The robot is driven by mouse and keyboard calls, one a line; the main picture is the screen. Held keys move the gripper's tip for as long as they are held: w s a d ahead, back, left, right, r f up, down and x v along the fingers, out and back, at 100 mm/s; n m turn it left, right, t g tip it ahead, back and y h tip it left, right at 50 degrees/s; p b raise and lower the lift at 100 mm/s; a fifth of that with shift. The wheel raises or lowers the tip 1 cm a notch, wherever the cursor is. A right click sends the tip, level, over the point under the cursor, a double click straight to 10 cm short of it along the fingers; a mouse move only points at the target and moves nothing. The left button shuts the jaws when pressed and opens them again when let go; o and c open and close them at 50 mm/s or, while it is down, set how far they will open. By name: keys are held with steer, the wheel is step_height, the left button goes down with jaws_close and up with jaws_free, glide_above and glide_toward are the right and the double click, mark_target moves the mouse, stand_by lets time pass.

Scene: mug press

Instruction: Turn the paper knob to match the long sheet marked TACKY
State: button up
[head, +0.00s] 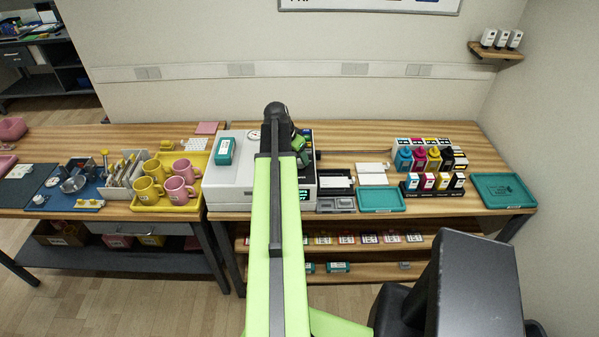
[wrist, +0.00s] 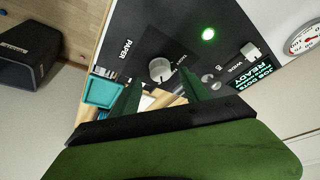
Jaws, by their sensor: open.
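The paper knob (wrist: 160,70) is a round pale knob on the dark panel (wrist: 170,25) of the press, beside the printed word PAPER, in the wrist view. My gripper (wrist: 168,92) is open, its two dark green fingers apart on either side just below the knob in the picture. I cannot tell whether they touch it. In the head view the white press (head: 228,190) stands mid-table, with my arm hiding part of it and the knob. White sheets (head: 372,168) lie right of the press.
A second knob (wrist: 250,50), a lit green lamp (wrist: 208,34) and a display (wrist: 252,76) reading READY are on the panel. Teal trays (head: 382,199) and ink bottles (head: 420,158) stand to the right; a yellow tray (head: 140,206) with mugs stands left.

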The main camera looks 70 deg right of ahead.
mark_target(300, 162)
steer(key=b+x, duration=0.1)
steer(key=x, duration=0.2)
steer(key=shift+f, duration=0.1)
